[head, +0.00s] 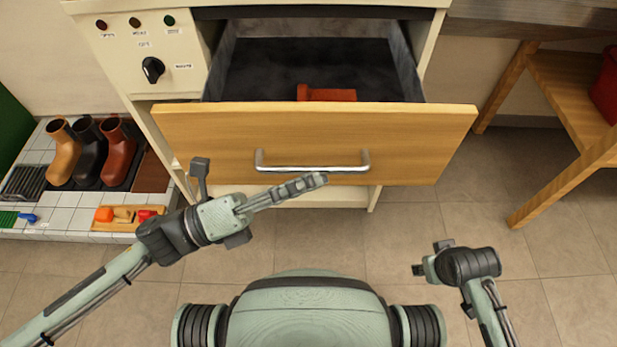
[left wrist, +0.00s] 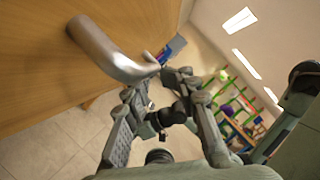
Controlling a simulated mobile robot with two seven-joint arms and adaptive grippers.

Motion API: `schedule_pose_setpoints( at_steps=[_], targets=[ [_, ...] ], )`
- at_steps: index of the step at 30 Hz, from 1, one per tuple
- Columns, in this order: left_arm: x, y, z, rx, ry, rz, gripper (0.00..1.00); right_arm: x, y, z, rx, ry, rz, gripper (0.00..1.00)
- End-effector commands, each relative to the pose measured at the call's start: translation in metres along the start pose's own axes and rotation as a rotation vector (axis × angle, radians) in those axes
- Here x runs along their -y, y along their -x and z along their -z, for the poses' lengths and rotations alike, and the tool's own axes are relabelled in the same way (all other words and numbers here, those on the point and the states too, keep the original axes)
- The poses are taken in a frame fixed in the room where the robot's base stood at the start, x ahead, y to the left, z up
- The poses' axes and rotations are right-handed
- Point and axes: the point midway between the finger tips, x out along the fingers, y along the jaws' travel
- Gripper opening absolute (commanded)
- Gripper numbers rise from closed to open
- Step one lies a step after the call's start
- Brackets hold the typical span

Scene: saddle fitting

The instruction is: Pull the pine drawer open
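The pine drawer (head: 215,130) stands pulled out from the cream cabinet, its dark inside showing. Its silver bar handle (head: 312,167) is on the front face. The handle (left wrist: 105,50) also shows large in the left wrist view. My left gripper (head: 318,181) is just in front of the handle, its tips by the bar's right half. In the left wrist view its two fingers (left wrist: 158,82) stand apart, with the handle's bar reaching toward the tips. I cannot tell whether they touch. My right gripper (head: 428,262) is away from the drawer at lower right; its fingers are unclear.
A red-orange object (head: 328,95) lies inside the drawer. Several boots (head: 92,155) and a wooden tray (head: 125,224) stand on a tiled platform at left. A wooden stand (head: 565,90) is at right. The tiled floor before the drawer is clear.

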Motion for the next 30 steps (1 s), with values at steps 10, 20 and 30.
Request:
schedule_pose_setpoints(
  at_steps=[10,20,30],
  targets=[
    [0.003,0.020,-0.001,0.001,0.000,0.005,0.20,-0.002,0.001,0.000,0.000,0.006,-0.004,0.40],
    [0.000,0.090,0.000,0.000,0.003,0.000,0.20,-0.002,0.000,-0.001,0.002,0.004,-0.004,0.40],
    [0.000,0.120,-0.001,0.000,0.000,0.002,0.20,-0.002,0.000,-0.001,0.003,0.004,-0.004,0.40]
  ],
)
